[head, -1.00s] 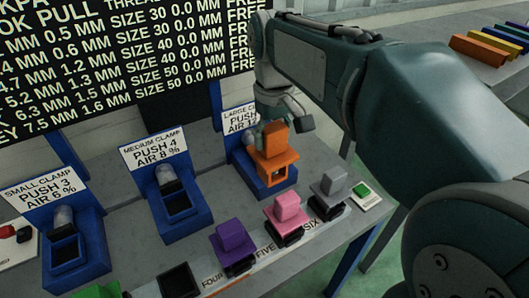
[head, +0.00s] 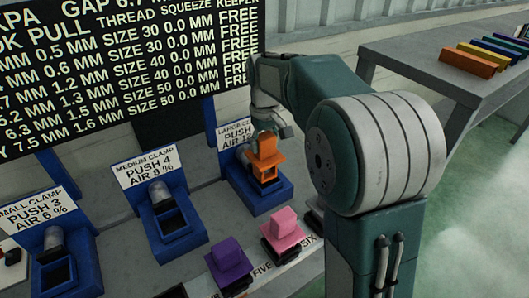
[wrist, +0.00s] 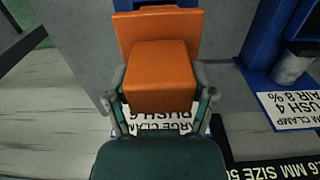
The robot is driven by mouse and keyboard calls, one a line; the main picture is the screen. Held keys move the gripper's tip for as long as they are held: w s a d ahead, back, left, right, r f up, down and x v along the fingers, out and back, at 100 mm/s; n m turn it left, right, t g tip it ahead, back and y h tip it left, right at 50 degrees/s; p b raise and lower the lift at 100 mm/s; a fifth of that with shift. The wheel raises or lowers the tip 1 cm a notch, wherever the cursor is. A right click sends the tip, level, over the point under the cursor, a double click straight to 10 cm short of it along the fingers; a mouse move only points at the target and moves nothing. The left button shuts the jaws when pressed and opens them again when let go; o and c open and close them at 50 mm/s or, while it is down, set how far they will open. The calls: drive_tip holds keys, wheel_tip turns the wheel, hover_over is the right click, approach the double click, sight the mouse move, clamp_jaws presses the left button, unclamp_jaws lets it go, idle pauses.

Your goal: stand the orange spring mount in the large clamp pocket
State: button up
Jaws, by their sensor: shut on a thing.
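The orange spring mount (head: 265,158) has a block on top and a wider flange below. In the head view it is above the large clamp (head: 283,194), a blue fixture with a pocket, at the right end of the row. My gripper (head: 268,130) is shut on the orange block from above. In the wrist view the block of the orange spring mount (wrist: 158,75) sits between my two fingers (wrist: 158,98). The mount's lower end is hard to make out, so I cannot tell whether it is inside the pocket.
The medium clamp (head: 190,236) and small clamp (head: 88,272) stand to the left. A purple mount (head: 228,256) and a pink mount (head: 283,226) stand in front. My arm hides the bench's right end. A side table (head: 430,62) holds coloured bars.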

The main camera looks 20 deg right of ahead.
sight(265, 153)
drive_tip(key=shift+w+d+f, duration=0.2)
drive_tip(key=shift+w+f, duration=0.2)
drive_tip(key=shift+f, duration=0.05)
drive_tip(key=shift+w+f, duration=0.1)
drive_tip(key=shift+f, duration=1.5)
drive_tip(key=o, duration=1.3)
drive_tip(key=shift+f, duration=0.15)
drive_tip(key=shift+c, duration=0.2)
